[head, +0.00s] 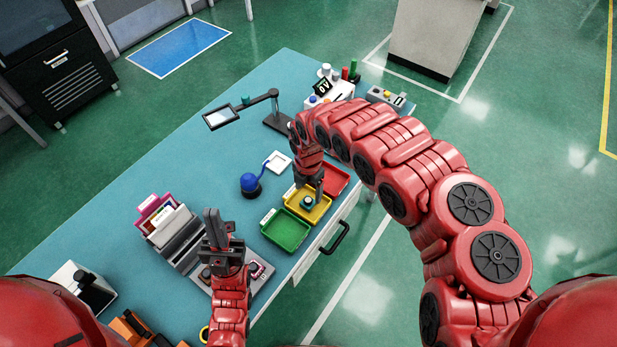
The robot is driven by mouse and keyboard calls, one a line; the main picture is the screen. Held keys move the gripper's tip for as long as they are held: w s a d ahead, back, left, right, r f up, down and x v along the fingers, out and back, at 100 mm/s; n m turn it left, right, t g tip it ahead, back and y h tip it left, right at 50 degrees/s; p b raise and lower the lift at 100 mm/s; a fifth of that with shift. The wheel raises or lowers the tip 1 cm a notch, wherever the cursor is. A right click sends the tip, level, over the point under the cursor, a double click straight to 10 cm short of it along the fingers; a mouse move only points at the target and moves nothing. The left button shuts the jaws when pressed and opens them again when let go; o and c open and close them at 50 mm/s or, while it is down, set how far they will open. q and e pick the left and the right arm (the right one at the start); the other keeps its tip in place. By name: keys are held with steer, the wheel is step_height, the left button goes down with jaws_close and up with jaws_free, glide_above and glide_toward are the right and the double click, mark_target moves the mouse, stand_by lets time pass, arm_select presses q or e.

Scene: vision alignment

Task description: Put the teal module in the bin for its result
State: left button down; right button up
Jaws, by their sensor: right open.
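The teal module (307,202) is a small dark-bodied piece with a teal top. It shows in the yellow bin (291,210), right at the fingertips of my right gripper (309,196). That gripper points down over the yellow bin and is open; its fingers partly hide the module. The green bin (286,232) is nearer and looks empty. The red bin (338,178) is farther and partly hidden by my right gripper and arm. My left gripper (223,240) is over the near part of the table, away from the bins; its finger gap is unclear.
A blue-balled device (249,182) and a white square pad (278,161) stand left of the bins. A magnifier on an arm (221,117) is behind them. A folder rack (175,236) stands left of my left gripper. A drawer handle (335,242) sticks out in front.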

mark_target(309, 199)
step_height(309, 199, up, 8)
